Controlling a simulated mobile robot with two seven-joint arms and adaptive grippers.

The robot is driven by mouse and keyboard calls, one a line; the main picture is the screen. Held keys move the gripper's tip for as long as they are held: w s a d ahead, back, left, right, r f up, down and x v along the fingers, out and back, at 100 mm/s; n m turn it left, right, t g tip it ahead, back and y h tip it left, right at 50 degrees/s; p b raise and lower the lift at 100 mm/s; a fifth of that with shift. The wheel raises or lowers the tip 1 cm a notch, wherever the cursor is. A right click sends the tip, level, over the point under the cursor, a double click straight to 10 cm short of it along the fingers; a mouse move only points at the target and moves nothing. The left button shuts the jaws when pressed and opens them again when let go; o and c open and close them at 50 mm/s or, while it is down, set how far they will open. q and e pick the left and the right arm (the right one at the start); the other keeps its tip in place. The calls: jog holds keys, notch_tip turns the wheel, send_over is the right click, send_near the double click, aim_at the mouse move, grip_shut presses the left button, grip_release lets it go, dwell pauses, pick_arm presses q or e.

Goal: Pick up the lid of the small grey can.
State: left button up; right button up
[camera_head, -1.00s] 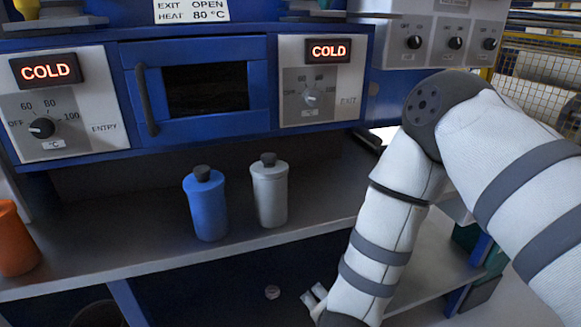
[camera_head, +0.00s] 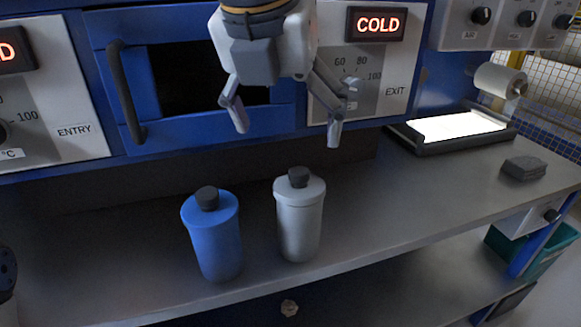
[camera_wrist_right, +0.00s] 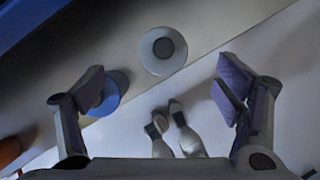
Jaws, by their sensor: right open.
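The small grey can (camera_head: 299,225) stands upright on the shelf. Its lid (camera_head: 284,189) is on it, a pale disc with a dark knob (camera_head: 299,177). The right wrist view shows the lid from above (camera_wrist_right: 152,62), with the knob (camera_wrist_right: 163,48) at its centre. My right gripper (camera_head: 287,132) is open and empty. It points down, above the can and apart from it. In the right wrist view the lid lies beyond the fingertips (camera_wrist_right: 164,88), between them from left to right. My left gripper is not in view.
A blue can (camera_head: 214,240) with a dark knob stands just left of the grey can. Behind is a blue cabinet with a handled door (camera_head: 125,95). A lit panel (camera_head: 455,126) and a dark block (camera_head: 524,168) lie to the right. The shelf between is clear.

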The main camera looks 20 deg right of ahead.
aim_at(298, 171)
jog(key=x, duration=0.3)
jog(key=s+x, duration=0.1)
jog(key=x, duration=0.1)
jog(key=shift+w+f+b, duration=0.1)
jog(key=shift+f+b, duration=0.1)
jog(key=shift+b, duration=0.15)
jog(key=b+x, duration=0.1)
jog(key=x, duration=0.4)
jog(key=shift+w+d+f, duration=0.1)
jog(key=shift+f, duration=0.1)
jog(key=shift+r, duration=0.1)
jog(key=shift+c, duration=1.1)
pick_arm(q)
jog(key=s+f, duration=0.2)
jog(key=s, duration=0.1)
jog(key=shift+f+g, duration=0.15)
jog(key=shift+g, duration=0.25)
pick_arm(e)
jog(key=c, duration=1)
